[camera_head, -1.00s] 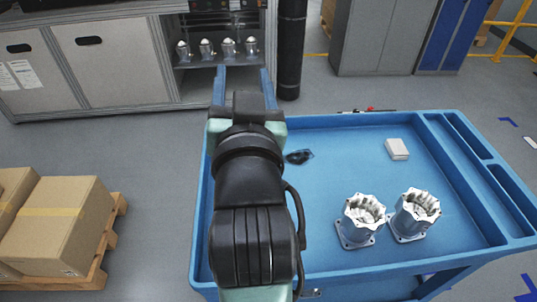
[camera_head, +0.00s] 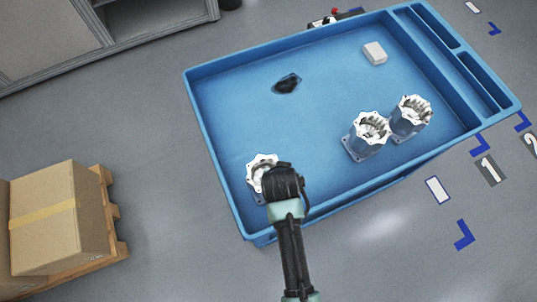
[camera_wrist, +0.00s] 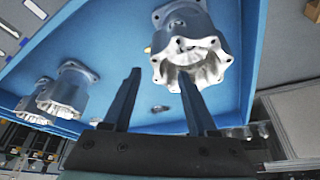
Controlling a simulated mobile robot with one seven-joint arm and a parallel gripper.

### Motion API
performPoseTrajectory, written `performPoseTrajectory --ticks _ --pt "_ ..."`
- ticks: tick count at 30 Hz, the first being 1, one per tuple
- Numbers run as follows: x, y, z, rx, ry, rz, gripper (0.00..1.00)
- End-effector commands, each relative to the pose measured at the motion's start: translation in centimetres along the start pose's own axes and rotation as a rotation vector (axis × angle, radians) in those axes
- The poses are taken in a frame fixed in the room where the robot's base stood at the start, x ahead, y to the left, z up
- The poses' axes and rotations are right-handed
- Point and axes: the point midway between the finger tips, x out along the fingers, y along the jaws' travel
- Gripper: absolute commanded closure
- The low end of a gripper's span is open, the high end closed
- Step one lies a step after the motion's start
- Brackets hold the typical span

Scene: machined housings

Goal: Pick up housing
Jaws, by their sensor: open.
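A silver-grey machined housing (camera_head: 262,168) with a scalloped open rim stands in the near left corner of the blue cart tray (camera_head: 330,125). In the wrist view the same housing (camera_wrist: 190,48) is large, just beyond the fingers. My gripper (camera_wrist: 160,72) is open and empty. Its left finger is beside the housing's rim; its right finger overlaps the rim's opening, and I cannot tell whether it touches. In the head view my wrist hides the fingers and part of this housing. Two more housings, a middle one (camera_head: 368,135) and a right one (camera_head: 410,117), stand close together farther right.
A dark small object (camera_head: 287,83) and a white box (camera_head: 375,52) lie in the tray. The tray has raised walls and side compartments at right. A cardboard box (camera_head: 60,215) on a pallet stands at left. The tray's middle is clear.

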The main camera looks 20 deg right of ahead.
Motion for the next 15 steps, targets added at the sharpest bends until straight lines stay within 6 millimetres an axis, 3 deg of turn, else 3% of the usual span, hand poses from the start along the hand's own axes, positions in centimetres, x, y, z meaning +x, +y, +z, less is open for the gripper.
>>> performPoseTrajectory --ticks 8,15 --pt "1.3 0.1 0.0 -0.001 0.001 -0.001 0.42" --pt "4.0 0.7 0.7 -0.001 0.000 -0.002 0.42"
